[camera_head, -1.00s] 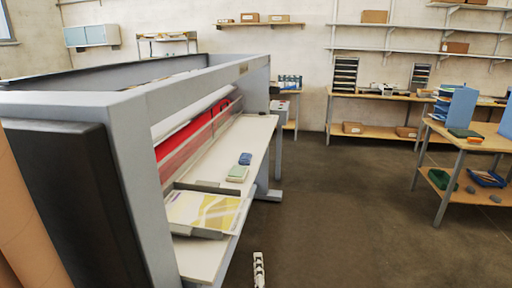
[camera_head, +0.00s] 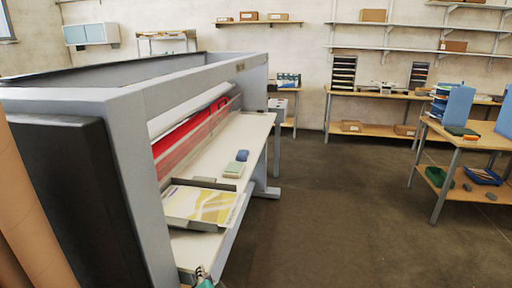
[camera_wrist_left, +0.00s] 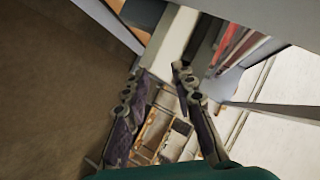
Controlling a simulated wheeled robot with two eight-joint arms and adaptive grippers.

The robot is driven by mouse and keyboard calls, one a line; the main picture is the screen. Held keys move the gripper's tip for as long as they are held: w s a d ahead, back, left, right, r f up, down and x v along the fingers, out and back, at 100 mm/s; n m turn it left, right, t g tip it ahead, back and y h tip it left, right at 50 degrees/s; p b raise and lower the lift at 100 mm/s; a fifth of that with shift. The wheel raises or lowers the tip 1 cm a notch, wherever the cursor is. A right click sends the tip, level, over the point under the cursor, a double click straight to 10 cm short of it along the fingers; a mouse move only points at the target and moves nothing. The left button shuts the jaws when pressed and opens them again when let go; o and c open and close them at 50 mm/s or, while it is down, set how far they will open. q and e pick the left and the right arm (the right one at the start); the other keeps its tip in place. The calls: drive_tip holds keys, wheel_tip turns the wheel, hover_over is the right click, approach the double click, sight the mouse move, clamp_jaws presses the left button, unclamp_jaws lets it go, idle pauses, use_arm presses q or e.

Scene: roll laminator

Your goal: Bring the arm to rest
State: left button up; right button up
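My left gripper (camera_head: 200,274) shows only in part at the bottom edge of the head view, by the near end of the laminator's white table. In the left wrist view its two dark, jointed fingers (camera_wrist_left: 161,76) stand apart with nothing between them. The roll laminator (camera_head: 195,88) is a large grey frame with a red strip inside, filling the left of the head view. A tray (camera_head: 187,222) with a yellow and white printed sheet lies on its table. My right gripper is out of view.
A wooden workbench (camera_head: 488,139) with bins stands at the right. Brown floor (camera_head: 330,215) lies clear between them.

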use_arm(q)
drive_tip(key=s+a+f+n+g+h, duration=0.1)
drive_tip(key=s+n, duration=0.3)
drive_tip(key=s, duration=0.4)
drive_tip(key=s+a+f+n+g+h, duration=0.1)
drive_tip(key=s+a+n+g+h, duration=0.1)
drive_tip(key=s, duration=0.6)
drive_tip(key=n+g+h, duration=0.1)
drive_tip(key=n+g, duration=0.1)
drive_tip(key=shift+s+a+n, duration=0.2)
drive_tip(key=shift+a+n, duration=0.1)
drive_tip(key=shift+n, duration=0.1)
